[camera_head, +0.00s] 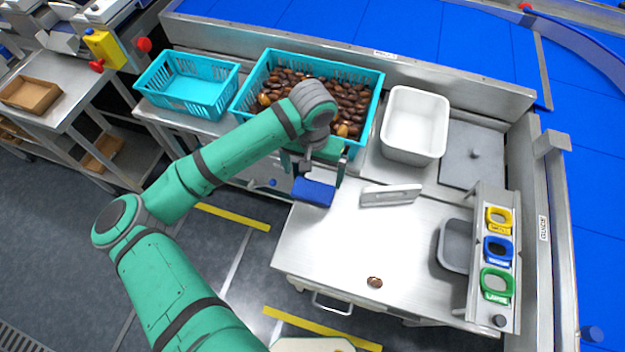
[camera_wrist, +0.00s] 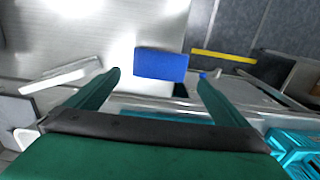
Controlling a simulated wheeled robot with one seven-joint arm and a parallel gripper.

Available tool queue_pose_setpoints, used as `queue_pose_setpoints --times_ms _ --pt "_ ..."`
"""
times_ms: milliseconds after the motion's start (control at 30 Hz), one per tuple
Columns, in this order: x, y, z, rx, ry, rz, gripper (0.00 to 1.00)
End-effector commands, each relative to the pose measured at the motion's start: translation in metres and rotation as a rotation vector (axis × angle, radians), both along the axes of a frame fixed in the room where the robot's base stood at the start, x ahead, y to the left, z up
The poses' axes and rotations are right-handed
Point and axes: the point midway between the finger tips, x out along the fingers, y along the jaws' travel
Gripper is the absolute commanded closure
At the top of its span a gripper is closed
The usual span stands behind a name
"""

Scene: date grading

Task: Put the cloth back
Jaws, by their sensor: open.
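The cloth (camera_head: 313,191) looks like a small folded blue pad at the left edge of the steel table (camera_head: 330,245). The cloth also shows in the wrist view (camera_wrist: 160,65), ahead of the fingertips and roughly centred between them, with a gap on each side. My gripper (camera_head: 322,165) is open above that table edge, just behind the cloth in the head view. Its two fingers (camera_wrist: 159,76) are spread and hold nothing. I cannot tell exactly how high the fingers are above the cloth.
A turquoise crate of dates (camera_head: 375,85) and an empty turquoise crate (camera_head: 195,88) stand behind. The table's middle is clear.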

Motion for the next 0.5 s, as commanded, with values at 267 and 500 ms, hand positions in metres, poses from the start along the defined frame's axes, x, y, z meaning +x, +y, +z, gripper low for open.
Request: queue_pose_setpoints --times_ms 267,500 --pt "0.0 -0.002 0.028 -0.004 -0.002 -0.001 0.0" --pt "0.01 -0.071 0.03 -0.196 -0.08 -0.051 0.0"
